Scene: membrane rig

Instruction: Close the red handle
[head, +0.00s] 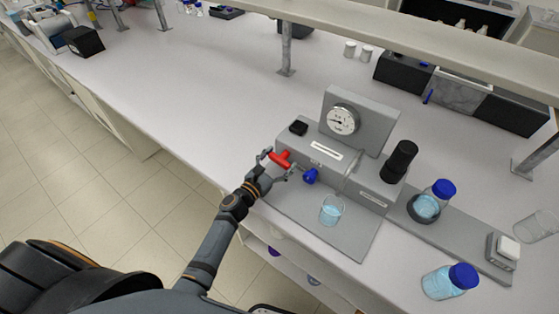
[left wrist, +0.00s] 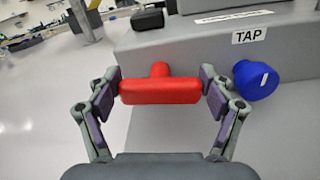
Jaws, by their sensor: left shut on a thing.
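The red handle (head: 281,158) sits on the front face of the grey membrane rig (head: 315,160). In the left wrist view the red handle (left wrist: 160,90) is a horizontal bar on a short red stem. My left gripper (head: 279,166) is at the handle, and in the left wrist view its fingers (left wrist: 161,92) stand at the two ends of the bar, shut on it. My right gripper is not in view.
A blue knob (head: 311,175) is just right of the handle, near the TAP label (left wrist: 249,36). A beaker of blue liquid (head: 331,209) stands on the rig's base plate. A gauge (head: 343,120), a blue-capped bottle (head: 450,281) and another bottle (head: 433,199) are further right. The bench left of the rig is clear.

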